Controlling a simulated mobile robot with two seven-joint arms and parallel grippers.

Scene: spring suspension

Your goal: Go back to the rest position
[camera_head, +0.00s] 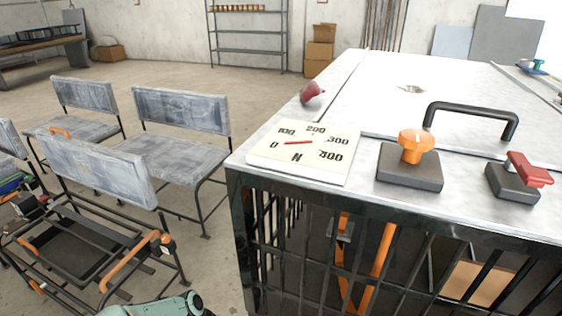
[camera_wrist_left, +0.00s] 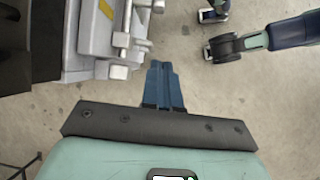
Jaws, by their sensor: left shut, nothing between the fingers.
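My left gripper (camera_wrist_left: 164,68) shows in the left wrist view, with its blue fingers together and nothing between them. It points over the bare concrete floor, apart from the grey metal parts on the left. In the head view, only a pale green part of my own arm shows at the bottom edge; the gripper itself is out of that picture. My right gripper does not show in either view.
A caged bench (camera_head: 365,80) fills the right, bearing a force dial (camera_head: 282,163), an orange knob (camera_head: 417,145), a red switch (camera_head: 528,168) and a black handle (camera_head: 470,108). Grey chairs (camera_head: 180,110) and a black-framed cart (camera_head: 75,255) stand left. Open floor lies behind.

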